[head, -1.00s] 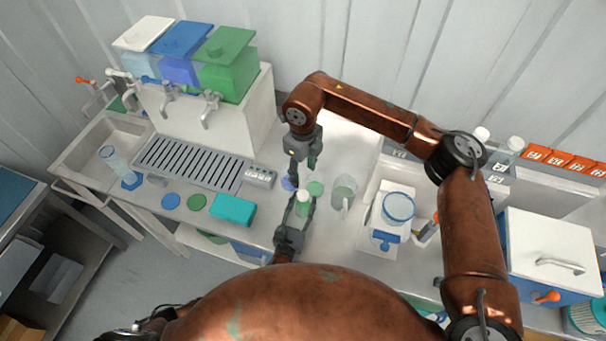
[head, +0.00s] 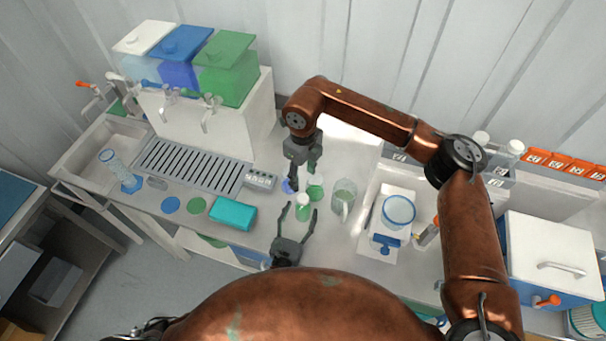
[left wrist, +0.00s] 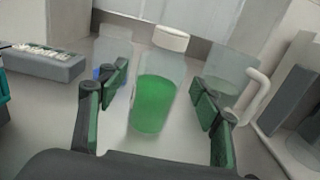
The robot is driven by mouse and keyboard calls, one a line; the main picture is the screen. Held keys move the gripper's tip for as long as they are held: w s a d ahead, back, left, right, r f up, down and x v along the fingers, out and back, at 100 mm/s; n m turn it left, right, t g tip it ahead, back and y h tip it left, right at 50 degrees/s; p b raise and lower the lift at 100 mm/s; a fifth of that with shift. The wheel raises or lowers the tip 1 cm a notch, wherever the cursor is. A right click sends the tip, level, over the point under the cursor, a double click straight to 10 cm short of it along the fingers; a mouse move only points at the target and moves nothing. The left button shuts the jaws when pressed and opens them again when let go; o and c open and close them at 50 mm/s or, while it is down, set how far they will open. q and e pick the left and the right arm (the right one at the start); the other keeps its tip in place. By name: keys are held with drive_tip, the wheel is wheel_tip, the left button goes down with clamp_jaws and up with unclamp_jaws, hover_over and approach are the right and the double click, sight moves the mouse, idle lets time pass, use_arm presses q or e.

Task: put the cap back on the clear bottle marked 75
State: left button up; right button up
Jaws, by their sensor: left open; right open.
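A clear bottle with green liquid and a white cap on top (head: 303,211) stands upright on the bench; it also shows in the left wrist view (left wrist: 155,103). I cannot read a 75 on it. My left gripper (head: 298,208) is open, its fingers spread either side of this bottle and apart from it; its fingers also show in the left wrist view (left wrist: 160,95). My right gripper (head: 303,182) is open, pointing down just behind the bottle. A fainter clear vessel (left wrist: 115,72) with blue at its base stands behind left in the left wrist view.
A clear handled jug (head: 343,198) stands close right of the bottle. A white device with a round clear vessel (head: 398,210) is farther right.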

use_arm(q)
drive_tip(key=v, duration=0.9)
drive_tip(key=shift+s, duration=0.1)
drive_tip(key=shift+s, duration=0.1)
